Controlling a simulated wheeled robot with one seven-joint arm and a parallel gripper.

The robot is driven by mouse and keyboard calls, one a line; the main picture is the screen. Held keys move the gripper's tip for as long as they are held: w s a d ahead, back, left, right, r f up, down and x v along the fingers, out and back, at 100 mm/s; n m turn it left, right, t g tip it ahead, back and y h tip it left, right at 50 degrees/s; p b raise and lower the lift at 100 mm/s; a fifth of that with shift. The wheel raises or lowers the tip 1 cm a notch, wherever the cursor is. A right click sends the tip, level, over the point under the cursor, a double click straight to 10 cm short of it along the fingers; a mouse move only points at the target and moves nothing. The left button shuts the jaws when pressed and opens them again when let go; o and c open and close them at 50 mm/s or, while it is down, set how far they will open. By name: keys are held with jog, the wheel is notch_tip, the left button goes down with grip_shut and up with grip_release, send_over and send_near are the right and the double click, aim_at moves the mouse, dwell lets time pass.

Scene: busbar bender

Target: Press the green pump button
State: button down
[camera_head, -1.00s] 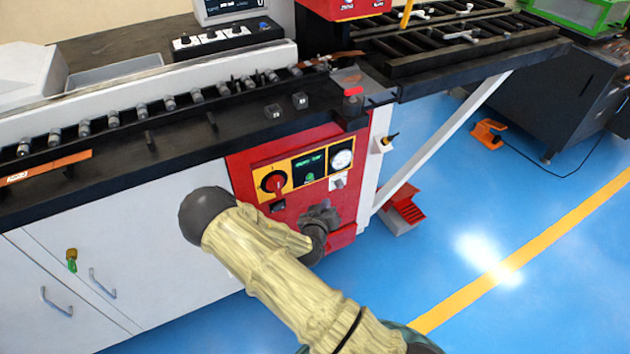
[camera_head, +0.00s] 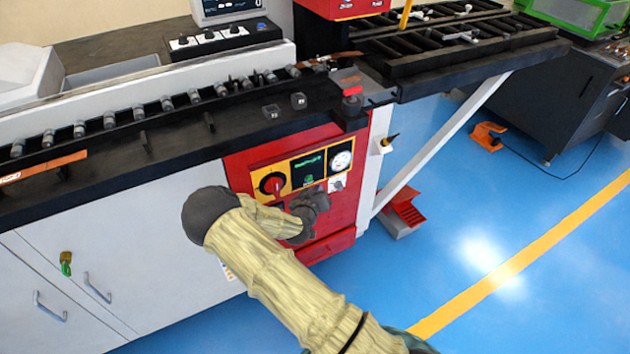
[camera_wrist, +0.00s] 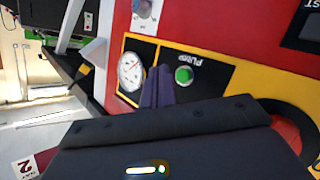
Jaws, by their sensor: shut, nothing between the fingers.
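The green pump button (camera_wrist: 184,75) sits on a black plate marked PUMP in the wrist view, beside a round gauge (camera_wrist: 131,71). In the head view the button (camera_head: 309,180) shows as a small green spot on the yellow-edged panel of the red cabinet front. My gripper (camera_wrist: 158,78) is shut and empty, its fingers together. In the wrist view its tips appear just beside the button, over the plate between button and gauge; I cannot tell whether they touch the plate. In the head view my gripper (camera_head: 318,190) is dark and just below the button.
A red rotary switch (camera_head: 271,184) is left of the button, and the gauge is right of it. A small white fitting (camera_head: 337,184) sits under the gauge. The black machine bed (camera_head: 200,130) juts out above the panel.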

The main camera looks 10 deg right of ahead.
jog(key=shift+w+a, duration=0.65)
jog(key=shift+d, duration=0.2)
jog(key=shift+w+d, duration=0.1)
jog(key=shift+w, duration=0.15)
jog(key=shift+s+a, duration=0.3)
jog(key=shift+a, duration=0.1)
jog(key=shift+d, duration=0.3)
